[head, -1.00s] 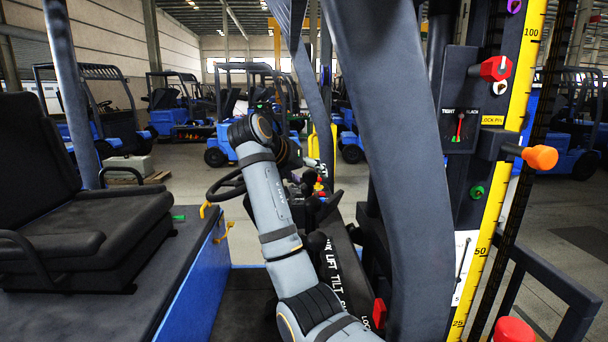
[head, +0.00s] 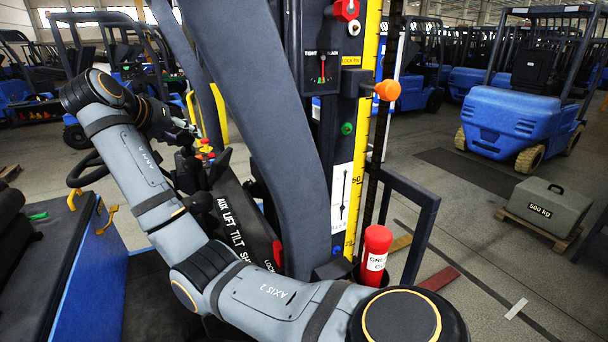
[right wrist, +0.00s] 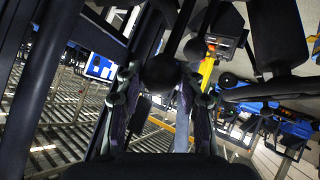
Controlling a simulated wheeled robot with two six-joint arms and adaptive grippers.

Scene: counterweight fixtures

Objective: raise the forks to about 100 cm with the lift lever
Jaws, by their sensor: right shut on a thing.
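My right gripper (head: 188,126) is beside the forklift's control console, its tips small and partly hidden by my arm. In the right wrist view it is shut on a black round lever knob (right wrist: 162,73). The console label strip (head: 232,222) reads AUX, LIFT, TILT and more; several black levers stand beside it. Which label belongs to the held knob I cannot tell. The yellow height scale (head: 373,35) runs up the mast, with only part of its numbers showing. The forks are not recognisable in these views. My left gripper is not in view.
An orange knob (head: 388,90), a red knob (head: 346,10) and a TIGHT gauge (head: 322,68) are on the mast. A red cylinder (head: 376,252) stands by its foot. A 500 kg weight (head: 549,205) rests on a pallet at the right. A dark slanted post (head: 258,100) stands near my arm.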

